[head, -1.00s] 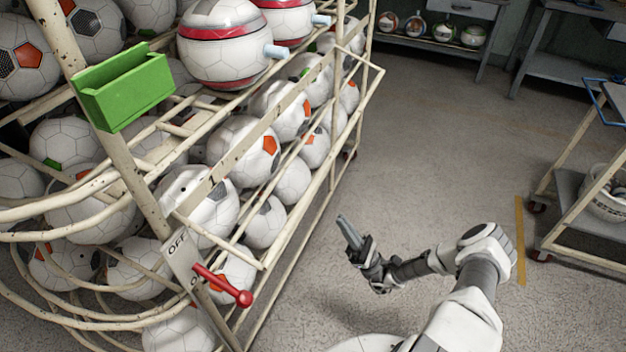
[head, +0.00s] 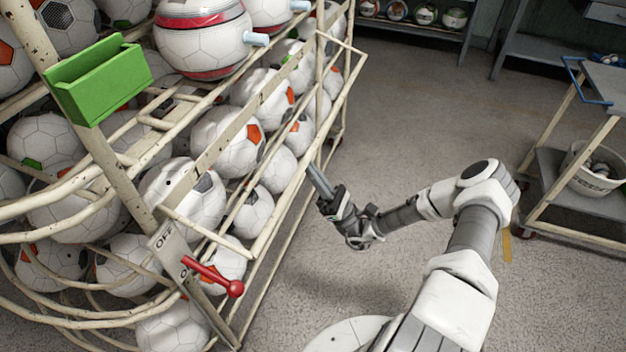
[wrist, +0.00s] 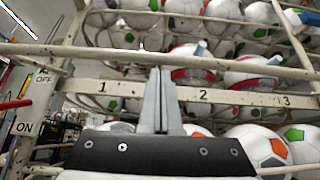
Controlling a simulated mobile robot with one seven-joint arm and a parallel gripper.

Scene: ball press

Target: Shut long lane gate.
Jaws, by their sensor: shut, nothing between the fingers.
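The likely long lane gate is a cream U-shaped bar frame (head: 341,97) standing out from the side of the ball rack. Its long bar also crosses the upper wrist view (wrist: 230,63). Behind it runs a flat rail (head: 243,118) with numbers 1, 2 and 3, which the wrist view also shows (wrist: 140,92). My gripper (head: 312,168) is shut and empty, with its fingertips near the long bar. In the wrist view the shut fingers (wrist: 160,75) point up towards the bar. I cannot tell whether they touch it.
A red lever (head: 234,288) with an OFF/ON plate (head: 165,241) is at the rack's near corner. A green box (head: 98,80) hangs on the post. Many balls fill the rack. A cart with a white bucket (head: 592,172) stands right. Open floor (head: 420,110) lies between.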

